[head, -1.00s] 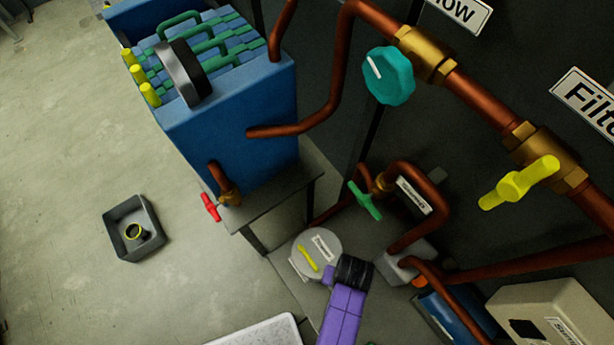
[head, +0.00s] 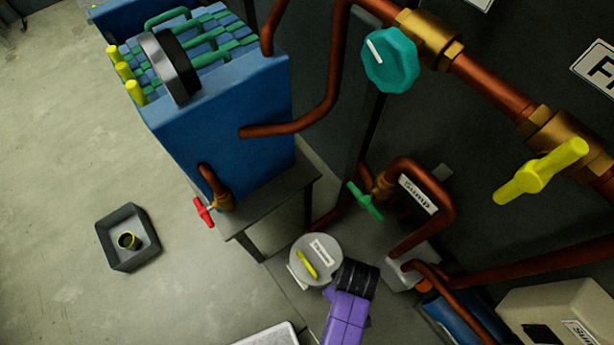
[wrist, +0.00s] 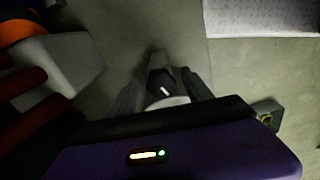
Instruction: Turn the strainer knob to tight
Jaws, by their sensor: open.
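A round grey lid (head: 326,249) with a yellow bar handle (head: 306,265) and a white label sits low in the head view, just left of my purple arm's black end. The label is too small to read. In the head view my fingers are hidden. In the wrist view my gripper (wrist: 162,88) is open, its two grey fingers apart. Between them shows a small dark knob (wrist: 158,80) with a white mark, above a pale round edge (wrist: 168,102). I cannot tell whether the fingers touch the knob, nor for sure that it is the strainer knob.
A teal knob (head: 391,60) and a yellow valve handle (head: 540,172) are on the copper pipe. A green valve handle (head: 365,201) is near the lid, a red one (head: 203,211) by the blue press (head: 215,120). A dark tray (head: 111,240) lies on the floor. A grey block (wrist: 65,65) stands left.

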